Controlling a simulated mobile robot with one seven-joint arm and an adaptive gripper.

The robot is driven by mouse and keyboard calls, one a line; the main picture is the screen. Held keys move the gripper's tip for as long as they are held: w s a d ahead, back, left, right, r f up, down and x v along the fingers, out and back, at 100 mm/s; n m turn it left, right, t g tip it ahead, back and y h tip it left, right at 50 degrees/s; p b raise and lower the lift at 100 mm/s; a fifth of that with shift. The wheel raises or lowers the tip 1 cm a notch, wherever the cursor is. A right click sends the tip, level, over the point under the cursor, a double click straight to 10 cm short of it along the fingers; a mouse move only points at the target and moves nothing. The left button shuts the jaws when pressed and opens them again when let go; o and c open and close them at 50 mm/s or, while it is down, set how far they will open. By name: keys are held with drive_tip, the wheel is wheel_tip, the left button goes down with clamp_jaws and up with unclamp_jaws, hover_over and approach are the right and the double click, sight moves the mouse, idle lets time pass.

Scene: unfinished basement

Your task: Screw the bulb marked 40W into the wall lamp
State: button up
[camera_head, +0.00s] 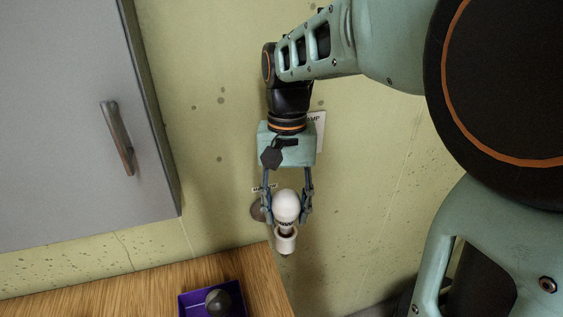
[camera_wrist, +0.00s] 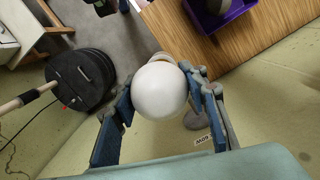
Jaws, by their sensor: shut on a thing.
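My gripper (camera_head: 287,207) points down in front of the wall, its fingers shut on a white round bulb (camera_head: 286,203). The bulb also fills the middle of the wrist view (camera_wrist: 161,91). A dark marking shows low on the bulb, too small to read. The bulb's neck is at the mouth of the wall lamp's pale socket (camera_head: 285,240); how deep it sits I cannot tell. The lamp's round wall plate (camera_head: 257,210) is partly behind a finger. A small wall label (camera_wrist: 202,143) appears upside down and seems to read 60W.
A wooden worktop (camera_head: 140,292) lies below left, with a purple tray (camera_head: 186,303) holding a dark grey rounded thing (camera_head: 217,301). A grey cabinet (camera_head: 70,120) hangs at the left. A black drum (camera_wrist: 80,88) stands on the floor. A white sign (camera_head: 320,128) is behind my wrist.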

drive_tip(key=shift+f+b, duration=0.55)
drive_tip(key=shift+f, duration=0.5)
drive_tip(key=shift+r+m, duration=0.15)
drive_tip(key=shift+m, duration=0.75)
drive_tip(key=shift+m+p, duration=0.3)
drive_tip(key=shift+m, duration=0.6)
drive_tip(key=m, duration=0.2)
drive_tip(key=shift+m+y, duration=0.3)
drive_tip(key=shift+y, duration=0.1)
drive_tip(key=shift+m+p, duration=0.3)
drive_tip(key=shift+m, duration=0.1)
drive_tip(key=shift+m+t, duration=0.3)
drive_tip(key=shift+m, duration=1.4)
drive_tip(key=shift+p, duration=0.3)
